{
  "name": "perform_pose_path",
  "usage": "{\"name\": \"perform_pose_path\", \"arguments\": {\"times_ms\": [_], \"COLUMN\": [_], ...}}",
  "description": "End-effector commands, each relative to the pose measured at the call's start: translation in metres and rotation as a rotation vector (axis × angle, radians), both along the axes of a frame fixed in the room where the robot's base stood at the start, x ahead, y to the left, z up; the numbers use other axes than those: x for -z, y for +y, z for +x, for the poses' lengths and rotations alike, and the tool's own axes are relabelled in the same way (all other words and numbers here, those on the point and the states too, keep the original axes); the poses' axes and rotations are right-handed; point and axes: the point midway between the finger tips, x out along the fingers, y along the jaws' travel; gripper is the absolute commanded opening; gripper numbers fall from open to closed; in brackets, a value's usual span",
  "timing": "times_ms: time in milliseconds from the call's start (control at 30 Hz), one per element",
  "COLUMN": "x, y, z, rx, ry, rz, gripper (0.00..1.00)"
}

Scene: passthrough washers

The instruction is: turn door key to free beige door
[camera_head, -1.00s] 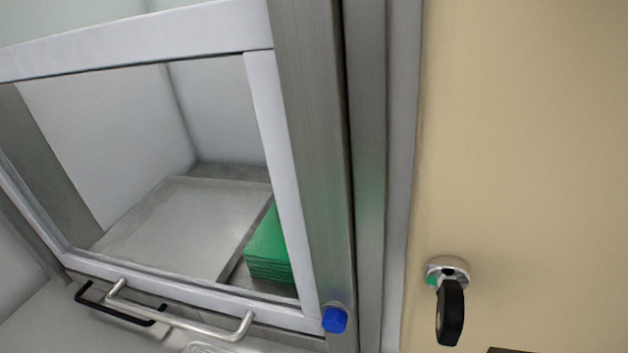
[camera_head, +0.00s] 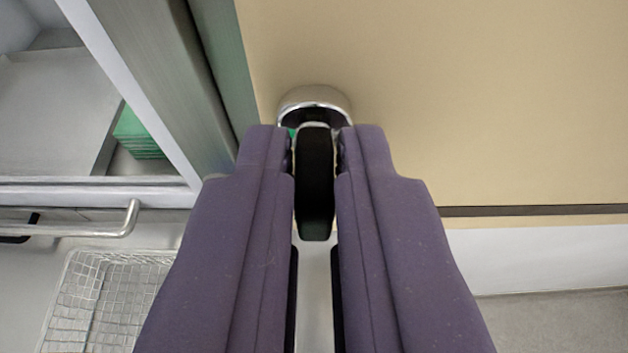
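The door key (camera_head: 315,185) has a black head and hangs down from a round chrome lock (camera_head: 314,97) on the beige door (camera_head: 450,90). A small green mark shows at the lock's left side. My gripper (camera_head: 315,165) has its two purple fingers on either side of the key's black head, closed in to about its width. The fingers appear shut on the key, with their tips just below the lock. The inner faces of the fingertips and any contact there are mostly hidden.
Left of the door stand a metal frame post (camera_head: 185,85) and a glazed washer door with a bar handle (camera_head: 75,229). Green stacked items (camera_head: 137,135) lie inside. A wire basket (camera_head: 105,300) is at lower left. Floor (camera_head: 560,325) shows at lower right.

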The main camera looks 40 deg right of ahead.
Motion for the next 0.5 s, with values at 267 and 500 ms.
{"name": "perform_pose_path", "arguments": {"times_ms": [267, 500], "x": [0.0003, 0.0013], "y": [0.0004, 0.0016], "z": [0.0000, 0.0006], "rx": [0.000, -0.001], "ry": [0.004, 0.046], "rz": [-0.004, -0.062], "gripper": [0.00, 0.00]}}
